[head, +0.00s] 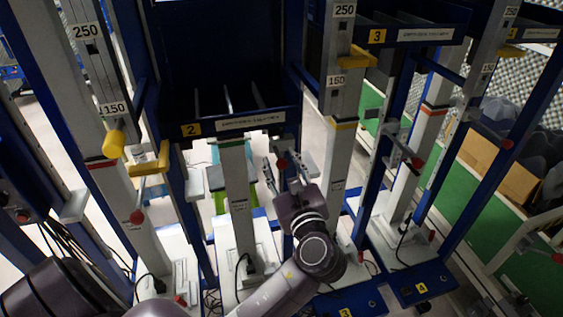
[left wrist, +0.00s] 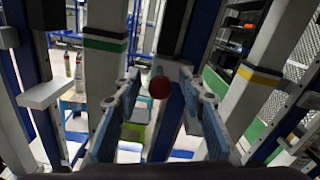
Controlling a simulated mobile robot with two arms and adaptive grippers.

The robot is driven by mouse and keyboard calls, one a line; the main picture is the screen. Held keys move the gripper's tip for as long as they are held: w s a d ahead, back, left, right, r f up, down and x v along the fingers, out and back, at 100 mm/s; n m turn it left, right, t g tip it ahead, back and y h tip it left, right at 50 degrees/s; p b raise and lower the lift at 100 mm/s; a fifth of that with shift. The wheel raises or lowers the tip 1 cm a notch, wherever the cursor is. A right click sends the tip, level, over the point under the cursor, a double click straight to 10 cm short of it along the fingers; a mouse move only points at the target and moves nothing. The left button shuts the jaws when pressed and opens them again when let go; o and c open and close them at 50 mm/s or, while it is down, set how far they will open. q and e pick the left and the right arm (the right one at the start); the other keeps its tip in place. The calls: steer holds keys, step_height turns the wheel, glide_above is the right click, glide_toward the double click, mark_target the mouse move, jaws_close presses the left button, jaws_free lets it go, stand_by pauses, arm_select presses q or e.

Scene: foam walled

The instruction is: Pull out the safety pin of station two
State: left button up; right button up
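Station two carries a yellow "2" label (head: 190,129) on its dark blue bin, with a pale column (head: 238,190) below. A red ball knob (head: 281,163), apparently the pin's handle, sits just right of that column. My left gripper (head: 286,170) reaches up from below with its fingers apart around the line to the knob. In the left wrist view the red knob (left wrist: 159,87) shows between the open fingertips, with a pale bracket behind it. Contact with the fingers is not visible. The pin's shaft is hidden behind the knob. My right gripper is not in view.
A station three label (head: 377,36) is at upper right. Columns and blue posts stand close on both sides. A pale block (left wrist: 45,94) juts out at left in the wrist view.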

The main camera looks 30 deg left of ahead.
arm_select(q)
steer(key=shift+c, duration=0.4)
jaws_close()
